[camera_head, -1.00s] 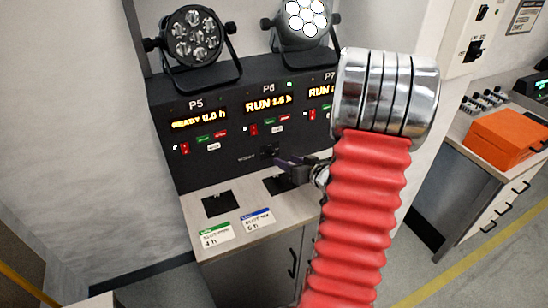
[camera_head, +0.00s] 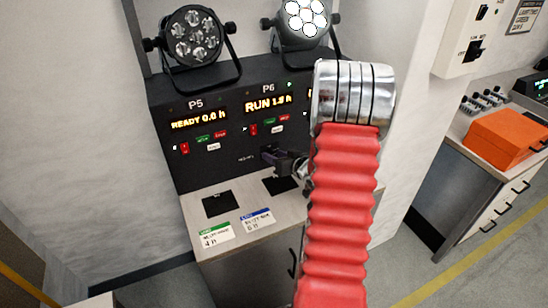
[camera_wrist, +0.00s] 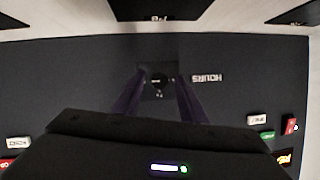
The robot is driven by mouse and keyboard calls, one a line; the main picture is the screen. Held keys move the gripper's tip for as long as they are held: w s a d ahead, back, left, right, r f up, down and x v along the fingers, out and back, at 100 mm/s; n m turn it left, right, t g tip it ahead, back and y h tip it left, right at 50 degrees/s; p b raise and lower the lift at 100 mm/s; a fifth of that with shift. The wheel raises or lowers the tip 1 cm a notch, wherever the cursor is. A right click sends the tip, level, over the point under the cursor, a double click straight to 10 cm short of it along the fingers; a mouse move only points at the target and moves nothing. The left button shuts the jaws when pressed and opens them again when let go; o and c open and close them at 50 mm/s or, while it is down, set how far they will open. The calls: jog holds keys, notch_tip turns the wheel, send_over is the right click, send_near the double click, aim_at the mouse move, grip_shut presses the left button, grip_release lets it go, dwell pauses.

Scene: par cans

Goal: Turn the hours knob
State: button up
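The hours knob (camera_wrist: 157,82) is a small dark round knob on a dark square plate in the wrist view, with an upside-down HOURS label beside it. My gripper (camera_wrist: 161,78) is open, with its two purple fingers on either side of the knob and dark gaps between; I cannot tell if they touch it. In the head view my gripper (camera_head: 268,153) reaches the panel's lower part below the P6 display (camera_head: 268,103) and hides the knob. The P6 display reads RUN with blurred hours. The P5 display (camera_head: 199,120) reads READY 0.0 h.
The black panel (camera_head: 170,160) has red, green and white buttons. Two par cans (camera_head: 192,38) stand above it. A counter (camera_head: 205,240) with label cards (camera_head: 257,220) lies below. My red arm covers the panel's right side. An orange case (camera_head: 507,138) sits on a right-hand bench.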

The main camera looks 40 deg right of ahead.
jog(key=c, duration=0.9)
jog(key=shift+a, duration=0.2)
grip_shut()
